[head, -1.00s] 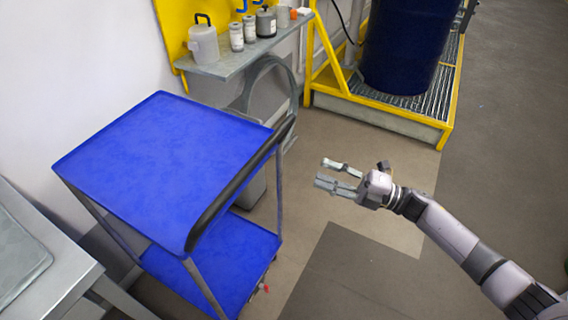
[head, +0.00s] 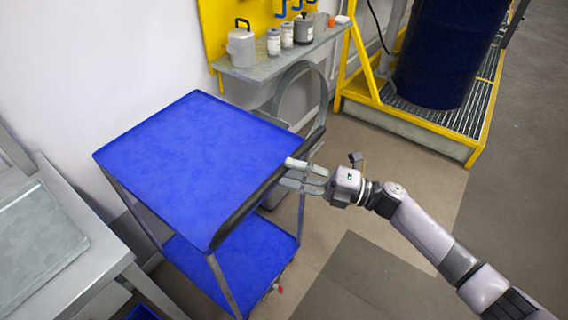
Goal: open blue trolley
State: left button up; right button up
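The blue trolley (head: 200,160) stands left of centre in the head view, with a flat blue top, a lower blue shelf (head: 232,262) and grey legs. A black handle bar (head: 246,212) runs along its right side. My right gripper (head: 290,173) reaches in from the right, its two fingers spread at the far part of the handle. The fingers overlap the trolley's right edge in the picture; I cannot tell whether they touch the handle. My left gripper is not in view.
A grey table (head: 120,258) stands close on the left. Behind are a wall shelf (head: 270,68) with containers and a hose ring (head: 318,92). A dark blue drum (head: 448,50) stands on a yellow-edged grating (head: 478,125). Floor on the right is clear.

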jog(key=shift+x, duration=1.3)
jog(key=shift+c, duration=0.4)
grip_shut()
